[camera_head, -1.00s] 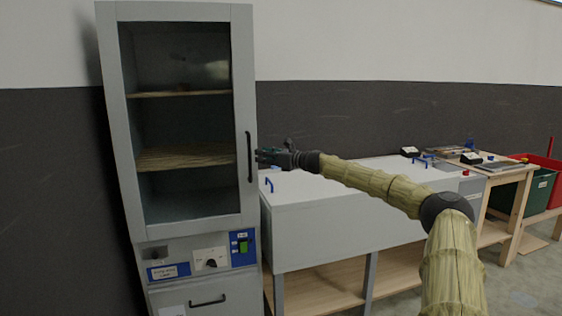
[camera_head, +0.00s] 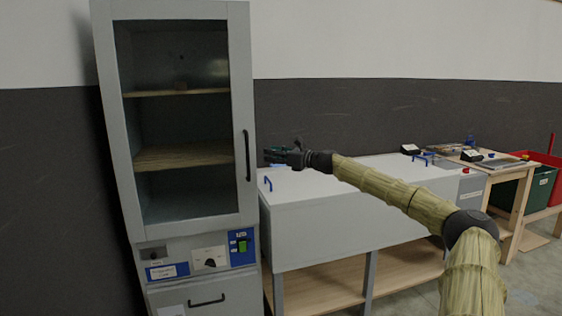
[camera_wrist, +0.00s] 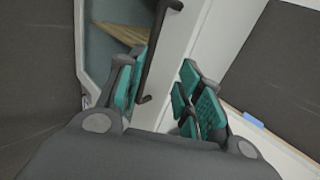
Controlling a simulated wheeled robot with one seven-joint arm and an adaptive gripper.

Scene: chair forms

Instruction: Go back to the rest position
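My gripper (camera_head: 272,157) is just right of the tall grey cabinet, near the black vertical handle (camera_head: 247,155) on its glass door. In the wrist view my gripper (camera_wrist: 163,95) has its two teal-padded fingers spread apart with a gap between them. The handle (camera_wrist: 152,60) shows beyond the fingers, and nothing is held. The cabinet door (camera_head: 240,60) looks shut, with wooden shelves (camera_head: 185,158) behind the glass. My arm reaches in from the lower right.
A white bench-like box (camera_head: 340,215) with blue handles stands right of the cabinet. A wooden table (camera_head: 500,170) with small devices and green (camera_head: 541,188) and red bins are farther right. The cabinet's lower part has a switch panel (camera_head: 242,246) and drawer handle (camera_head: 207,301).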

